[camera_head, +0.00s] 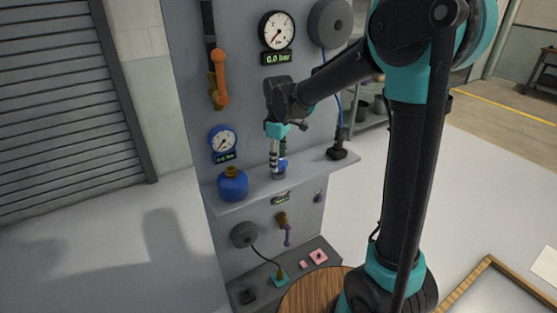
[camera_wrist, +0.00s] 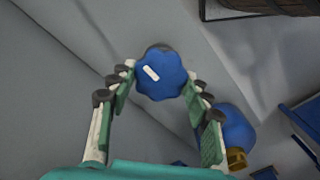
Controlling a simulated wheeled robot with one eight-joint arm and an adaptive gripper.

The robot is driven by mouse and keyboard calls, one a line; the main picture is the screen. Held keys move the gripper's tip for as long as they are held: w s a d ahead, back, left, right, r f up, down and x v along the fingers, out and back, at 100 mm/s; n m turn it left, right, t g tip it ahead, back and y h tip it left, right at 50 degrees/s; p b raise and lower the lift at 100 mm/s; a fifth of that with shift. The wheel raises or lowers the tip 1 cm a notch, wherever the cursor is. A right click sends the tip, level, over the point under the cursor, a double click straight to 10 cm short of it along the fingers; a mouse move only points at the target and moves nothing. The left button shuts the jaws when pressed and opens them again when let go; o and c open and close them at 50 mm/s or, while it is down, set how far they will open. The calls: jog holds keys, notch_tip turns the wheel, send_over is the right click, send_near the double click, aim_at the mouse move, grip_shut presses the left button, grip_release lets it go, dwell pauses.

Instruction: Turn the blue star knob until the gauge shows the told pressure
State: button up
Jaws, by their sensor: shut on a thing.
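The blue star knob (camera_wrist: 162,74) has a white mark on its face and sits between my gripper's fingertips in the wrist view. My gripper (camera_head: 278,166) points down over the grey shelf and is shut on the knob. In the head view the fingers hide most of the knob.
A blue bottle-like part with a brass cap (camera_head: 232,184) stands on the shelf (camera_head: 252,196) left of my gripper; it is close to the fingers in the wrist view (camera_wrist: 234,126). An orange lever (camera_head: 220,80) is above. A black plug-like part (camera_head: 337,153) stands at right.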

aim_at(279, 160)
jog(key=shift+m, duration=0.3)
jog(key=m, duration=0.6)
jog(key=shift+m, duration=0.3)
jog(key=m, duration=0.3)
jog(key=shift+m, duration=2.1)
jog(key=o, duration=1.2)
jog(key=shift+c, duration=0.2)
jog(key=shift+r, duration=0.1)
notch_tip(279, 160, up, 12)
